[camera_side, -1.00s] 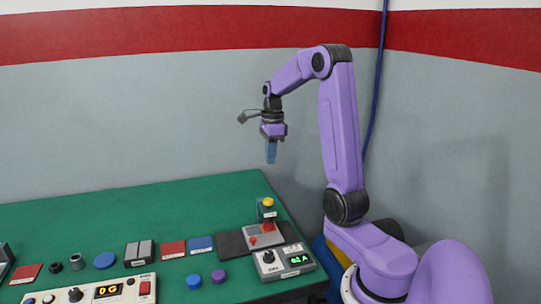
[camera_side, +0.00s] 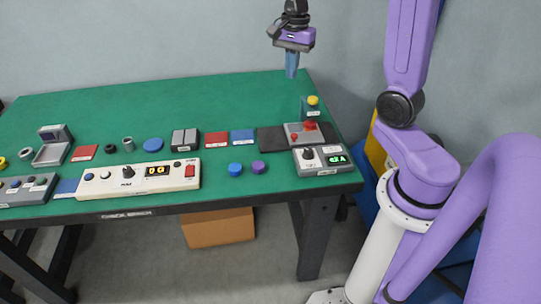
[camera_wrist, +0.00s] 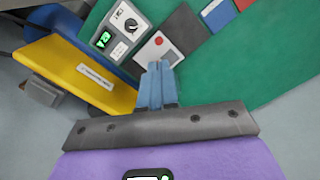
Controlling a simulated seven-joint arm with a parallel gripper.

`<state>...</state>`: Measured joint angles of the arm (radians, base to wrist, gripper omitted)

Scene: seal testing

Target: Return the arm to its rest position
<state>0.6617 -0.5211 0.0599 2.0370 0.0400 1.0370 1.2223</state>
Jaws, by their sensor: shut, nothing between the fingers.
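My gripper (camera_side: 291,72) hangs with its blue fingers pointing down, in front of the back right corner of the green table (camera_side: 95,112) in the side view. The fingers are above the table and hold nothing. In the wrist view my gripper (camera_wrist: 157,84) shows its two blue fingers shut side by side, with nothing between them. My purple arm rises at the right of the side view, and its upper part is cut off by the top edge of the picture.
A box with a green display (camera_side: 322,160), a red-button device (camera_side: 305,132) and a yellow-topped device (camera_side: 312,106) stand at the table's right end. Blue and purple knobs, coloured pads and a white control panel (camera_side: 137,180) lie further left. A yellow bin (camera_wrist: 75,70) stands beside the table.

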